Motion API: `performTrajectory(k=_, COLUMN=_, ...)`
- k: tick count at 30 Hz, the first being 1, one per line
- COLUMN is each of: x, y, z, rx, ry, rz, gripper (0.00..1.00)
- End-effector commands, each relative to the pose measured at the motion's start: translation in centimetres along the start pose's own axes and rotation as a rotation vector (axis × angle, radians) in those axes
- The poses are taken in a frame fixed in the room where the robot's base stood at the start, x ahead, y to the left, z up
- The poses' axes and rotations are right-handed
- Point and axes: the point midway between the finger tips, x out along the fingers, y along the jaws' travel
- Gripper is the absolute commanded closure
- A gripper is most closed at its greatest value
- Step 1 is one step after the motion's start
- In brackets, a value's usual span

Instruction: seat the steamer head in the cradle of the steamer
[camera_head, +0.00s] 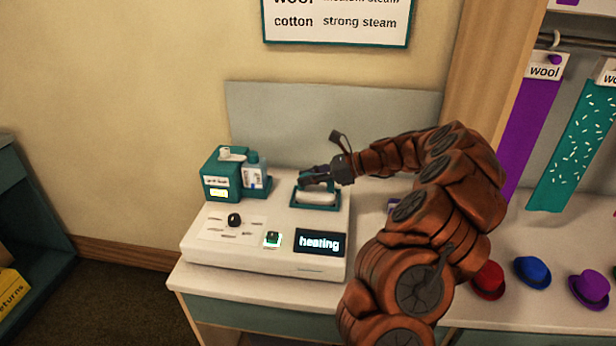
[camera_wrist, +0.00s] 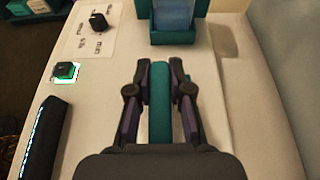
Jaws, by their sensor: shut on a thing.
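The steamer (camera_head: 265,262) is a wide white console on the counter. Its teal-rimmed cradle (camera_head: 295,204) is at the right rear of the top. The steamer head (camera_head: 318,198) shows as a pale rounded body within or just above the cradle; I cannot tell whether it is fully seated. My gripper (camera_head: 316,177) is over the cradle, coming from the right. In the wrist view, the two fingers of my gripper (camera_wrist: 160,75) flank a teal bar (camera_wrist: 160,105), which seems to be the steamer head's handle. The gripper hides part of the head and cradle.
A teal water unit (camera_head: 222,175) with a blue bottle (camera_head: 256,172) stands at the left rear. The console has a black knob (camera_head: 234,220), a lit green button (camera_head: 272,238) and a display (camera_head: 320,243) reading "heating". Small hats (camera_head: 532,271) lie on the right counter.

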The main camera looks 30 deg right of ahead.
Motion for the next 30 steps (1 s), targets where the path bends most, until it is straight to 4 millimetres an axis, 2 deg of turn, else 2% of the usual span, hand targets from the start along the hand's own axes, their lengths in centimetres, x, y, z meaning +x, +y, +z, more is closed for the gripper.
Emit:
performTrajectory(k=4, x=0.0, y=0.0, z=0.1, rx=0.000, ry=-0.001, rz=-0.001, gripper=1.00)
performTrajectory(k=5, x=0.0, y=0.0, z=0.1, rx=0.000, ry=-0.001, rz=-0.001, gripper=0.80)
performTrajectory(k=13, x=0.0, y=0.0, z=0.0, rx=0.000, ry=0.000, rz=-0.001, gripper=0.52)
performTrajectory(k=23, x=-0.1, y=0.0, z=0.1, rx=0.000, ry=0.001, rz=-0.001, gripper=0.51)
performTrajectory(k=26, x=-0.4, y=-0.1, z=0.9, rx=-0.002, ry=0.001, rz=-0.002, gripper=0.51)
performTrajectory(k=30, x=-1.3, y=-0.1, z=2.9, rx=-0.005, ry=0.001, rz=-0.005, gripper=0.51)
